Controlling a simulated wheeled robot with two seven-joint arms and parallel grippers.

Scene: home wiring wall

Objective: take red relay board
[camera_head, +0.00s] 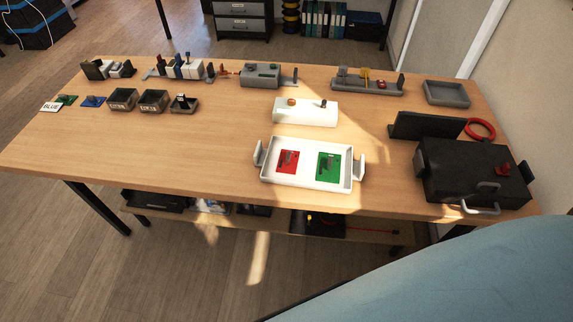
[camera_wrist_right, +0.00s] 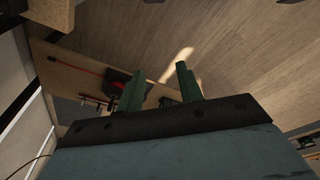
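The red relay board (camera_head: 288,161) lies flat in the left part of a white tray (camera_head: 307,184) near the table's front edge, in the head view. A green relay board (camera_head: 328,167) lies to its right in the same tray. My right gripper (camera_wrist_right: 158,85) shows in the right wrist view with its two green fingers apart and nothing between them. It points toward the floor and the lower shelf, away from the tray. My left gripper is in neither view. A blue part of my own arm covers the lower right of the head view.
A black box (camera_head: 472,175) with handles stands right of the tray. A white block (camera_head: 305,112) sits behind the tray. Small bins (camera_head: 123,100) and small boards stand at the left. The table (camera_head: 190,150) left of the tray is clear.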

